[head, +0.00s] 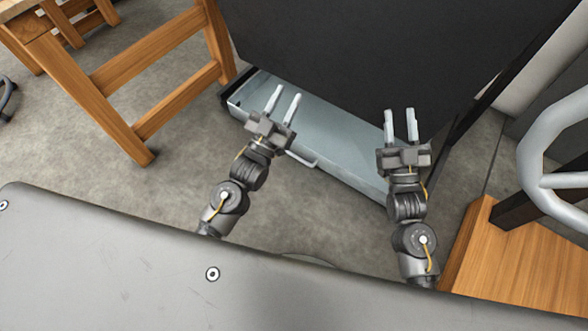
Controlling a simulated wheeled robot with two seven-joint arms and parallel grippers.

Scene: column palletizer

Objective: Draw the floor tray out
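The floor tray (345,148) is a shallow pale grey-blue metal tray low at the floor, partly under a large black panel (385,50) that hides its back. A light handle bar (303,160) shows on its front edge. My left gripper (286,98) is open and empty, its two fingers apart over the tray's left part, with the handle to its lower right. My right gripper (400,117) is open and empty over the tray's right part. I cannot tell the height of either gripper above the tray.
A wooden frame (150,60) with legs stands at the left. At the right are a wooden block (515,265) and a thick pale curved tube (535,150). Grey floor (185,165) is clear at the left in front of the tray.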

